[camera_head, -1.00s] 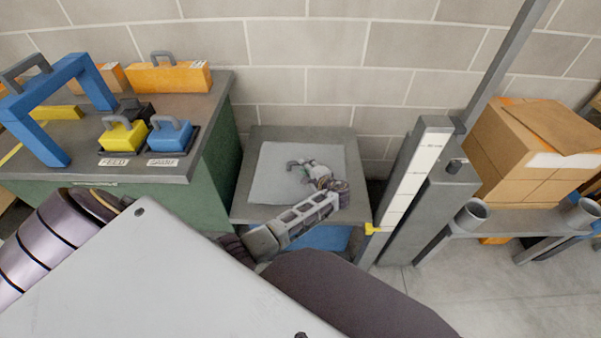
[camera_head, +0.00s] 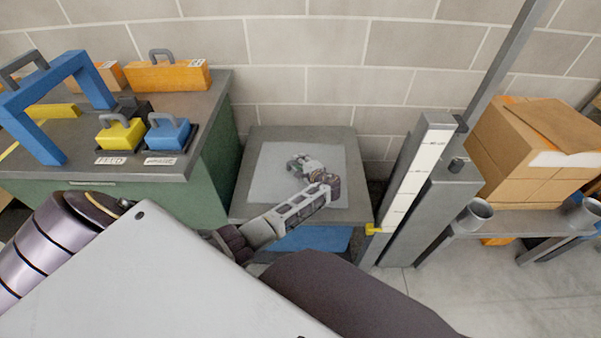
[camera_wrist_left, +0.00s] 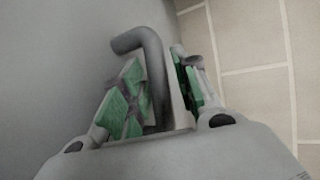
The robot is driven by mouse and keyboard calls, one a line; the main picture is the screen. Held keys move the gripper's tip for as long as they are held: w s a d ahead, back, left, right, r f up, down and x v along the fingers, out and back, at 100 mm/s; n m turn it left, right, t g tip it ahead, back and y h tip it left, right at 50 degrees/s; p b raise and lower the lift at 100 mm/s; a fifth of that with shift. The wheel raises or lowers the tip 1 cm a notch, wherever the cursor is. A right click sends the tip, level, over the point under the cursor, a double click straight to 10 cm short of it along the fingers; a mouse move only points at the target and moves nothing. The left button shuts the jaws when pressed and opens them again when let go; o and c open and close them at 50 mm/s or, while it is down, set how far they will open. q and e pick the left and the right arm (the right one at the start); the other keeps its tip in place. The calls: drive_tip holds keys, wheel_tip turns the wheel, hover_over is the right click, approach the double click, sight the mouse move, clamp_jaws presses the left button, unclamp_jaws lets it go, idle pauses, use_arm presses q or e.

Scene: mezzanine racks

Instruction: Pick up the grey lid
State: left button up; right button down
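The grey lid (camera_head: 262,185) is a flat light-grey panel lying on a small table (camera_head: 242,205) below the wall. Its grey bent handle stands up from it, mostly hidden by my gripper in the head view. My left gripper (camera_head: 303,164) is over the lid at the handle. In the left wrist view, the handle (camera_wrist_left: 152,70) stands between the green-padded fingers of my left gripper (camera_wrist_left: 155,95). The fingers look apart, with gaps beside the handle, so it is not visibly clamped. My right gripper is not in view.
A green bench at left bears a blue frame (camera_head: 30,125), a yellow block (camera_head: 120,135), a blue block (camera_head: 170,133) and an orange box (camera_head: 168,78). A grey post (camera_head: 432,195) stands close right of the table. Cardboard boxes (camera_head: 530,145) are further right.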

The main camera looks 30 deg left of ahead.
use_arm(q)
clamp_jaws()
idle(0.3)
idle(0.3)
